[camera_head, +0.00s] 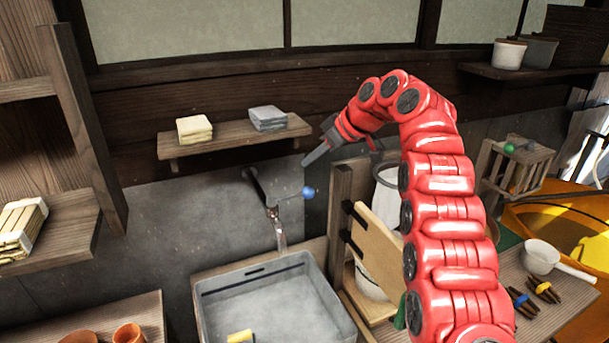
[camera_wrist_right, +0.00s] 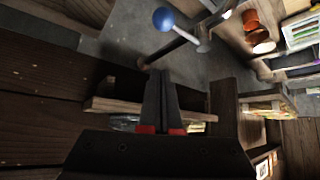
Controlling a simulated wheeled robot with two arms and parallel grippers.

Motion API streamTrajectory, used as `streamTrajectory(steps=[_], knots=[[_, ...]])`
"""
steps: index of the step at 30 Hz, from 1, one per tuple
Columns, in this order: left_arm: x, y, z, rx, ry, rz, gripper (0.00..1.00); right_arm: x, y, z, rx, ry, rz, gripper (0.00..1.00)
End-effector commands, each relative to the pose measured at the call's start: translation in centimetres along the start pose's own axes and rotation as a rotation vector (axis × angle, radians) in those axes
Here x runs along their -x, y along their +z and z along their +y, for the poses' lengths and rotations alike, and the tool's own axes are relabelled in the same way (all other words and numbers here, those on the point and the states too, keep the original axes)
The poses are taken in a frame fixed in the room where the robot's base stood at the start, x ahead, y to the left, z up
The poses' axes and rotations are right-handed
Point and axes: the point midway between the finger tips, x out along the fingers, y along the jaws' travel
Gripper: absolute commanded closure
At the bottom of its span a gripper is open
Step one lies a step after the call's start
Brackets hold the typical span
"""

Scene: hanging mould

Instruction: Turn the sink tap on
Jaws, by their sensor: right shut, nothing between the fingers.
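The sink tap (camera_head: 258,187) comes out of the grey wall, with a lever ending in a blue ball (camera_head: 308,192). A pale, clear streak (camera_head: 281,236) below its spout looks like running water. The grey sink basin (camera_head: 207,317) is underneath. My right gripper (camera_head: 306,162) is shut and empty, above the blue ball and apart from it, near the shelf's right end. In the right wrist view, the shut fingers (camera_wrist_right: 160,74) point towards the tap pipe (camera_wrist_right: 165,50), and the blue ball (camera_wrist_right: 163,19) shows beyond the tips. My left gripper is out of view.
A wall shelf (camera_head: 225,138) holds a cream stack (camera_head: 194,129) and a grey stack (camera_head: 268,118) just left of the gripper. A wooden post (camera_head: 338,205) stands right of the tap. A yellow object (camera_head: 240,337) lies in the basin.

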Motion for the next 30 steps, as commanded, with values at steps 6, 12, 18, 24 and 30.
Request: streamTrajectory(steps=[6,12,18,24,30], knots=[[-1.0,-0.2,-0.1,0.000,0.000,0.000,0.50,-2.9,-0.2,-0.1,-0.003,-0.006,-0.004,1.00],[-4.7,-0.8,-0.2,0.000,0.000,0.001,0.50,-6.6,-0.5,-0.1,-0.004,-0.006,-0.005,1.00],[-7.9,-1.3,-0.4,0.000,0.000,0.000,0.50,-8.0,-0.6,0.0,-0.002,-0.004,-0.002,1.00],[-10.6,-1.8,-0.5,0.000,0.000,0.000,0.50,-9.1,-0.4,0.0,-0.002,0.000,-0.002,1.00],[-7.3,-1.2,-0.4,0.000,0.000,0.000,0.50,-9.6,1.3,0.5,0.001,0.005,-0.001,1.00]])
